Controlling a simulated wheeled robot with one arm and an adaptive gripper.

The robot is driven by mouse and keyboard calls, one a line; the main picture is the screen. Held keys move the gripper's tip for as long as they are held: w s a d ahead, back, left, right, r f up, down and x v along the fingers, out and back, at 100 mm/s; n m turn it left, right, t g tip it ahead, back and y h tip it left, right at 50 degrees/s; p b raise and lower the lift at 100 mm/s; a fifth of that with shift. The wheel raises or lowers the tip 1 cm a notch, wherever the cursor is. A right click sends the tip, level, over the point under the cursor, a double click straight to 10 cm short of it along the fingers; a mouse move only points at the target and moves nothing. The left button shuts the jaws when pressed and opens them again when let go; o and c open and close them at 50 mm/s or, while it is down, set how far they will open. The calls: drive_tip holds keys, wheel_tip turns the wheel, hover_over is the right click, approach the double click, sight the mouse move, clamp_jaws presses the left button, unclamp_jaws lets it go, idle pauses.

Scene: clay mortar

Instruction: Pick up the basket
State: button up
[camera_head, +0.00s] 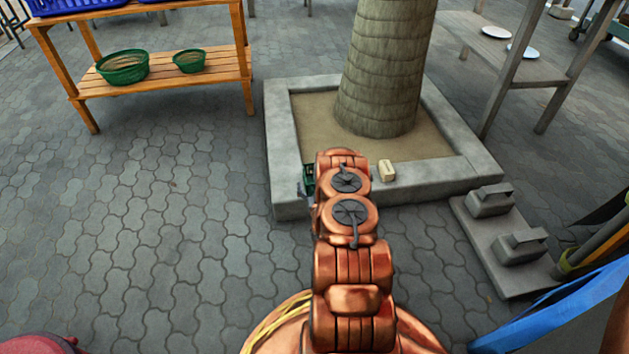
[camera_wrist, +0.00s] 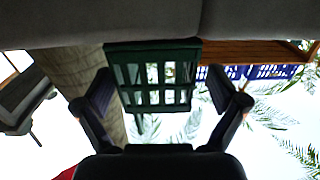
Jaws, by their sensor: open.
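A dark green basket (camera_wrist: 153,101) with a grid of openings shows in the wrist view, which looks upside down. It rests against the grey concrete ledge across the top of that view. My gripper (camera_wrist: 161,100) is open, with one dark finger on each side of the basket; I cannot tell whether they touch it. In the head view a small dark green part of the basket (camera_head: 309,177) shows at the planter's rim, left of my arm. My arm hides the rest of it and the gripper there.
The concrete planter (camera_head: 285,150) surrounds a tree trunk (camera_head: 385,70). A cream block (camera_head: 386,170) lies on its rim. A wooden shelf (camera_head: 170,78) with green bowls stands at the back left. A slab (camera_head: 500,245) with grey blocks lies at right. The left paving is clear.

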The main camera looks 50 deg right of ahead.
sight(311, 168)
drive_tip(key=b+x, duration=0.1)
drive_tip(key=x, duration=0.2)
drive_tip(key=shift+w+d+f+b, duration=0.1)
drive_tip(key=shift+w+d+b, duration=0.05)
drive_tip(key=shift+d+b, duration=0.15)
drive_tip(key=c, duration=1.2)
